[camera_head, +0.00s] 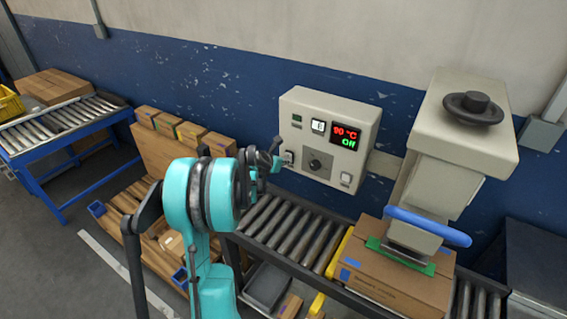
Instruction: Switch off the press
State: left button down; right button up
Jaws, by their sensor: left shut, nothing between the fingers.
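A beige control box (326,139) is mounted on the blue and white wall. Its dark display (343,136) shows a red reading that looks like 90 °C and a green "Off". A round dark knob (318,163) sits low in the middle. One small switch (288,157) is at its lower left and another switch (346,179) at its lower right. My left gripper (279,160) is shut and empty, at the lower left switch; I cannot tell whether it touches. The press (443,155), beige with a blue handle (428,226), stands at the right. My right gripper is not in view.
A cardboard box (396,279) lies on the roller conveyor (291,233) under the press. Several cartons (180,130) stand on a pallet at the left. A blue-framed roller table (62,128) is at the far left.

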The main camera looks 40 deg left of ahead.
pick_arm(q)
jog(key=shift+r, duration=0.1)
jog(key=shift+w+r+p, duration=0.1)
jog(key=shift+r+p, duration=0.5)
jog(key=shift+r, duration=0.2)
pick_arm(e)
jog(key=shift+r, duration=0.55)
